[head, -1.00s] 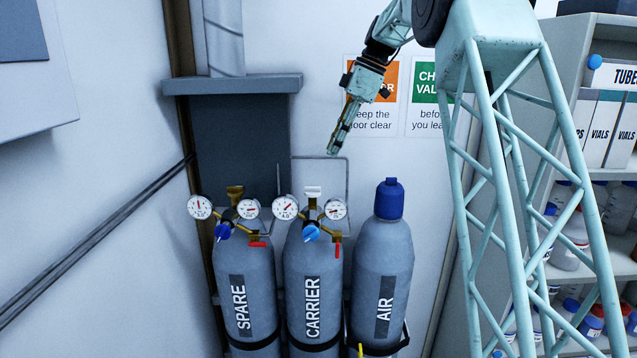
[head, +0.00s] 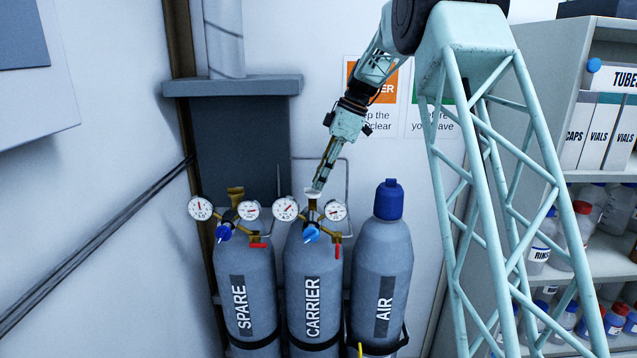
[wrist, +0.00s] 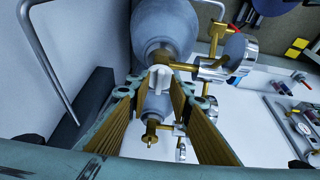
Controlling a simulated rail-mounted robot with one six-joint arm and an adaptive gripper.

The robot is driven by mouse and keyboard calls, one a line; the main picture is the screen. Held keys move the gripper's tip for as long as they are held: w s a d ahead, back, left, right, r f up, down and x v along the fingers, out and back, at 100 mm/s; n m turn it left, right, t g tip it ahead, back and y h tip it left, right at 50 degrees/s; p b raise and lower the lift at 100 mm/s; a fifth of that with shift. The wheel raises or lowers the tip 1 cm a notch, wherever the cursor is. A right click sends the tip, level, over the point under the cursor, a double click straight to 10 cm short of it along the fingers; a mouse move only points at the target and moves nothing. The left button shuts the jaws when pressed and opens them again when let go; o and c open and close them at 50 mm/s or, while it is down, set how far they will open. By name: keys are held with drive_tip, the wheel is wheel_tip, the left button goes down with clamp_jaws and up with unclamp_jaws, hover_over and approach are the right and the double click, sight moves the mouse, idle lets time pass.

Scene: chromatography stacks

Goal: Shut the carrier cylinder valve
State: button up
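The carrier cylinder (head: 312,270) stands in the middle of a row of three, labelled CARRIER. Its white valve handle (head: 313,195) is on top, above a brass regulator with two gauges and a blue knob (head: 311,234). My gripper (head: 318,187) points down, its tips right at the white handle and partly covering it. In the wrist view, my gripper (wrist: 158,92) is open, with one ribbed finger on each side. The white handle (wrist: 160,78) shows between the fingertips. I cannot tell whether the fingers touch it.
The spare cylinder (head: 245,280) stands to the left with its own brass valve and gauges. The air cylinder (head: 382,265), blue-capped, stands to the right. A bent grey pipe (head: 348,185) runs behind the carrier cylinder. A shelf unit with boxes (head: 603,130) and bottles is at the right.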

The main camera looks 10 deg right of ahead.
drive_tip(key=shift+a+f, duration=0.25)
drive_tip(key=shift+f, duration=0.35)
drive_tip(key=shift+c, duration=0.3)
clamp_jaws()
